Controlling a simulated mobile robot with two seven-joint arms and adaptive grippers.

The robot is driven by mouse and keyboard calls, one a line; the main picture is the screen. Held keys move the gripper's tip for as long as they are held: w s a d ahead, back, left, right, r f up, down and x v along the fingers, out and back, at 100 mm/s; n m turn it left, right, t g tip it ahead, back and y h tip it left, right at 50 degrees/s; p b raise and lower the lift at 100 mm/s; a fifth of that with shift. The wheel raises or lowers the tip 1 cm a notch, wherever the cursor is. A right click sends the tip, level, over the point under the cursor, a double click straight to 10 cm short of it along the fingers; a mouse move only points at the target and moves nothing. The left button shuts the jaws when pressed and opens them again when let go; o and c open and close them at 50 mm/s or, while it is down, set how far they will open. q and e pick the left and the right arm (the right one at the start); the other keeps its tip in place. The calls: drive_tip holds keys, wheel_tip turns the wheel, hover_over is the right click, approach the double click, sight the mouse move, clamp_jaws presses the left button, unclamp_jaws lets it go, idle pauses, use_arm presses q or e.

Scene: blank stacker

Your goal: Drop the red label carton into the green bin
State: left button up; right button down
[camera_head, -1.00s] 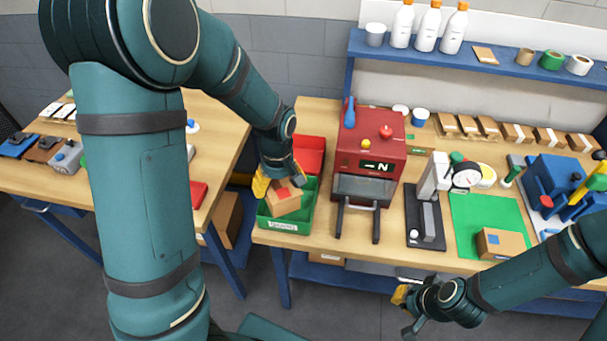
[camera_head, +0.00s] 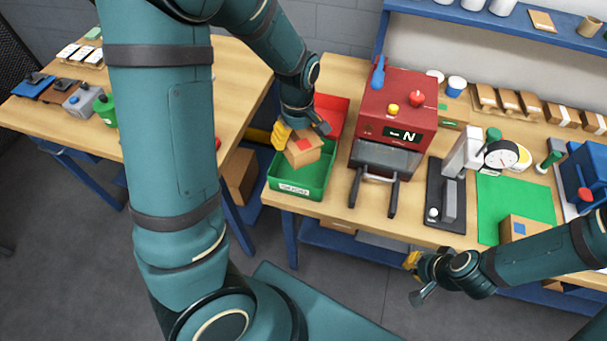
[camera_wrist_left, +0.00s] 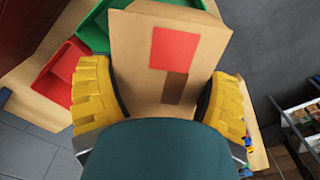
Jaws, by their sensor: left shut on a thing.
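The red label carton (camera_head: 303,152) is a brown box with a red square on its face. My right gripper (camera_head: 418,279) is open and empty in front of the table.
A red bin (camera_head: 331,112) stands directly behind the green one. A red machine (camera_head: 396,108) stands just to the right. A gap separates the left table (camera_head: 60,112) from this one.

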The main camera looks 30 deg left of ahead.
use_arm(q)
drive_tip(key=shift+f, duration=0.3)
use_arm(e)
drive_tip(key=shift+f, duration=0.3)
use_arm(q)
drive_tip(key=o, duration=1.1)
drive_tip(key=shift+c, duration=0.2)
wheel_tip(320, 180, up, 12)
